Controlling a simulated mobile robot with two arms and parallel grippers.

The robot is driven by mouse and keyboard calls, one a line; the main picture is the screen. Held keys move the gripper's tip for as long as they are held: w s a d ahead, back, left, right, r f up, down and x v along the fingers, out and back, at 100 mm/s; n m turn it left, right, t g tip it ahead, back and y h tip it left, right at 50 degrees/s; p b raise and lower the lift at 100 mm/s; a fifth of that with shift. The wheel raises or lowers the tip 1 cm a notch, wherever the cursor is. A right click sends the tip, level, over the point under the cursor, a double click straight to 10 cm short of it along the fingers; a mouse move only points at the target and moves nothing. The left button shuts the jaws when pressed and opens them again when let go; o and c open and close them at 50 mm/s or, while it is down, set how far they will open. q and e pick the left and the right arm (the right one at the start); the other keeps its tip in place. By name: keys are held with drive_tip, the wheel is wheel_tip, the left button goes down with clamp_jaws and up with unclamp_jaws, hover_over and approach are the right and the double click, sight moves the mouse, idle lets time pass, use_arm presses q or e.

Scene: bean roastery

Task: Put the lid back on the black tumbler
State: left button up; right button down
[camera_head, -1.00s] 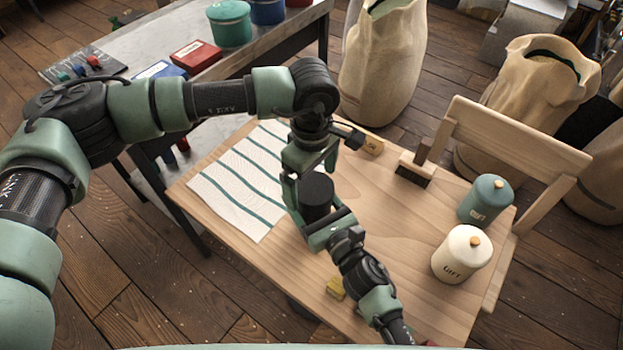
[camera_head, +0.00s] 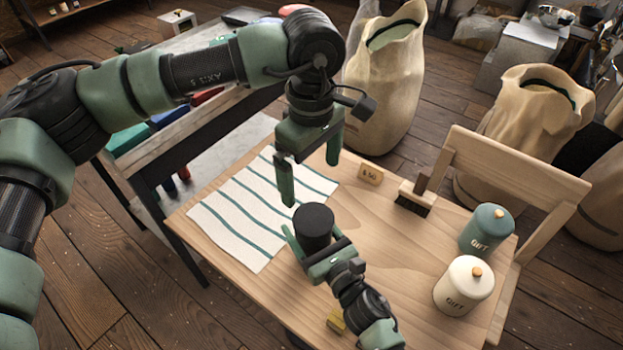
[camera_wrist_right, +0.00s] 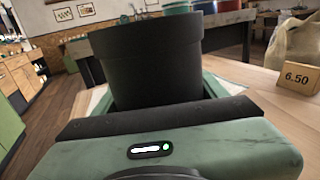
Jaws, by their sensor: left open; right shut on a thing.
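The black tumbler (camera_head: 314,238) stands upright at the table's front middle, beside the striped cloth. It also shows in the right wrist view (camera_wrist_right: 155,78), where a wider black band, which looks like the lid (camera_wrist_right: 147,38), sits level around its top. In the head view the lid (camera_head: 314,217) shows as a flat, dark round top. My right gripper (camera_head: 312,245) is shut on the tumbler's body from the front. My left gripper (camera_head: 311,178) is open and empty, fingers pointing down, above and behind the tumbler, apart from it.
A striped cloth (camera_head: 240,220) lies on the wooden table (camera_head: 390,230). A price block (camera_head: 370,175), a brush (camera_head: 413,200), a teal canister (camera_head: 486,230) and a cream canister (camera_head: 463,287) stand to the right. A chair back (camera_head: 520,165) and sacks (camera_head: 388,90) lie beyond.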

sight(313, 240)
drive_tip(key=shift+c, duration=0.2)
unclamp_jaws()
drive_tip(key=b+v, duration=0.1)
drive_tip(key=v, duration=0.5)
drive_tip(key=shift+s+d+f+b, duration=0.15)
drive_tip(key=shift+s+b, duration=0.1)
drive_tip(key=shift+b, duration=0.05)
drive_tip(key=shift+s+d, duration=0.3)
drive_tip(key=shift+s, duration=0.15)
